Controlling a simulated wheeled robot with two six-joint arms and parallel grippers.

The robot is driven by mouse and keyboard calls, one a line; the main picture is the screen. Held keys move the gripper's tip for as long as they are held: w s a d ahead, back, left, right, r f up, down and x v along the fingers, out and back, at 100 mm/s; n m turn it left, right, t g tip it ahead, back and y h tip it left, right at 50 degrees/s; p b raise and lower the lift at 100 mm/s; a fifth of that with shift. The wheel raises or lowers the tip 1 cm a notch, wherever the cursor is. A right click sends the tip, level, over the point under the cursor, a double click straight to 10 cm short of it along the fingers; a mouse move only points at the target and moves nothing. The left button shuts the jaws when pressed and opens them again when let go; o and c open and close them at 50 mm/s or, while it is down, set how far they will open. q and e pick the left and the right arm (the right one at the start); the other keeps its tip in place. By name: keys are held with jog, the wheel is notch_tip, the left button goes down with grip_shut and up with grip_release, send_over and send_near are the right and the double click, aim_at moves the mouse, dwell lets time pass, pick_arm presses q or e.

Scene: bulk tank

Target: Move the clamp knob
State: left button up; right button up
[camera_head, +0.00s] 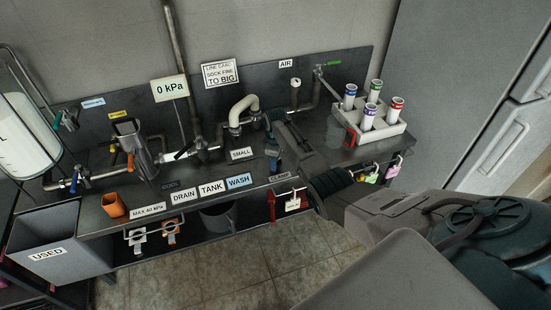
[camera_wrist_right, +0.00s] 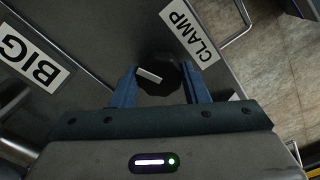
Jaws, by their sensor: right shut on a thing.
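The clamp knob (camera_wrist_right: 158,77) is a dark round knob with a white pointer bar, seen in the right wrist view beside the CLAMP label (camera_wrist_right: 188,33). My right gripper (camera_wrist_right: 157,84) is shut on it, with one blue finger on each side. In the head view my right gripper (camera_head: 271,140) reaches in from the right to the bench front, above the CLAMP label (camera_head: 280,176). There the knob is hard to make out between the dark fingers. My left gripper is not in view.
A pale curved pipe (camera_head: 243,110) stands just behind my right gripper. A white rack (camera_head: 376,126) with several tubes is on the bench to the right. A red tag holder (camera_head: 272,206) hangs below the bench edge. A grey USED bin (camera_head: 50,262) stands at left.

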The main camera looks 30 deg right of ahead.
jog(key=shift+r+m, duration=0.1)
jog(key=shift+m, duration=0.5)
jog(key=o, duration=1)
notch_tip(320, 180, up, 11)
jog(key=shift+f+b, duration=0.1)
jog(key=shift+b, duration=0.65)
